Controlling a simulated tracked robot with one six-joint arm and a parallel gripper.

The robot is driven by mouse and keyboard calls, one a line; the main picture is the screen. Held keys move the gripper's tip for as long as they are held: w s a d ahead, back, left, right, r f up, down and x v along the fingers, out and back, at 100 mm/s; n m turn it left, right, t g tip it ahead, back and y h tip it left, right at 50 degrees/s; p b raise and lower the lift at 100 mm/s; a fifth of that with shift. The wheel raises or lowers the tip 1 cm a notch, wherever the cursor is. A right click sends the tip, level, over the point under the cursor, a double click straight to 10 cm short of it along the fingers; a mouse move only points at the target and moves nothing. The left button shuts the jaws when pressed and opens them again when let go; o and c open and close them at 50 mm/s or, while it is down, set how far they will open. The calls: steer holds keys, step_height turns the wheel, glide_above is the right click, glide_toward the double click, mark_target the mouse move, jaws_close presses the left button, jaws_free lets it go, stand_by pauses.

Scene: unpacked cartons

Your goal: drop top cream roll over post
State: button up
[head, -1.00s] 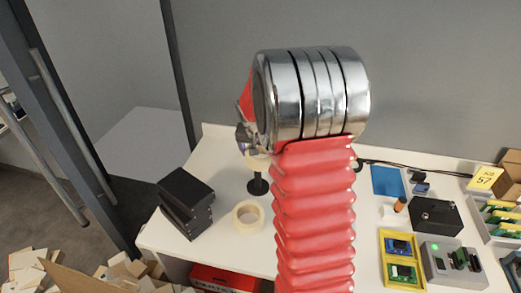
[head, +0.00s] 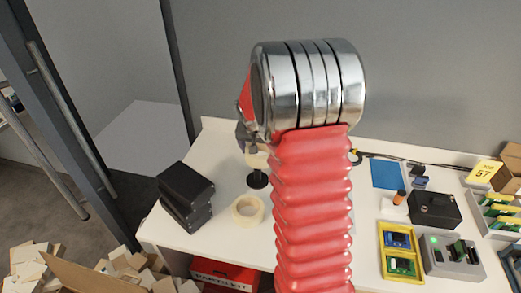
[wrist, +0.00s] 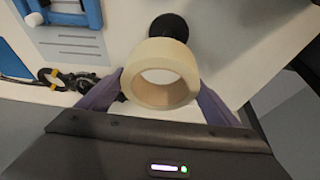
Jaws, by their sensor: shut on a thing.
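A cream roll (wrist: 160,74) is held between the two purple fingers of my gripper (wrist: 160,88) in the wrist view, its open hole facing the camera. In the head view my gripper (head: 247,138) is partly hidden behind my arm, and the held roll (head: 256,160) shows just below it. The post (head: 258,180) has a round black base on the table, right below the held roll. In the wrist view the black post (wrist: 169,27) shows beyond the roll's rim, and the hole shows no post. A second cream roll (head: 248,211) lies on the table in front of the post.
A stack of black boxes (head: 186,194) stands left on the white table (head: 222,150). A blue mat (head: 388,174), a black box (head: 434,209), a yellow tray (head: 398,251) and a grey device (head: 453,257) are on the right. A red parts kit box (head: 224,274) is below.

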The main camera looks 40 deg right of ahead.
steer(key=shift+f, duration=0.6)
steer(key=shift+f, duration=0.7)
steer(key=shift+f, duration=0.35)
steer(key=shift+f, duration=0.25)
steer(key=o, duration=1.1)
steer(key=shift+r, duration=3.95)
